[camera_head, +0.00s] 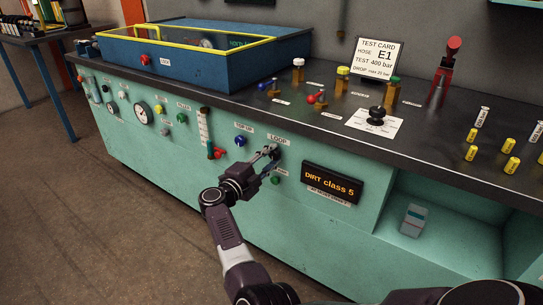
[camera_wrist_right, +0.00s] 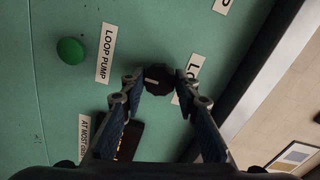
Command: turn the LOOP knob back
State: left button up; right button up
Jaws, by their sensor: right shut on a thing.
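The LOOP knob (camera_wrist_right: 159,79) is a dark round knob with a pale pointer line, on the green front panel. In the head view the LOOP knob (camera_head: 276,153) is partly covered by my right gripper, just below the LOOP label (camera_head: 278,140). My right gripper (camera_head: 268,153) reaches it from the lower left. In the wrist view my right gripper (camera_wrist_right: 158,80) has a finger on each side of the knob, shut on it. My left gripper is not in view.
A green button (camera_head: 275,180) sits just below the knob, and a blue button (camera_head: 240,141) to its left. A dark display (camera_head: 332,184) reading "DIRT class 5" is to the right. The bench top (camera_head: 230,104) overhangs the panel above.

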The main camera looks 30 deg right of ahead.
jog(key=shift+a+f, duration=0.1)
jog(key=o, duration=1.2)
jog(key=shift+c, duration=0.2)
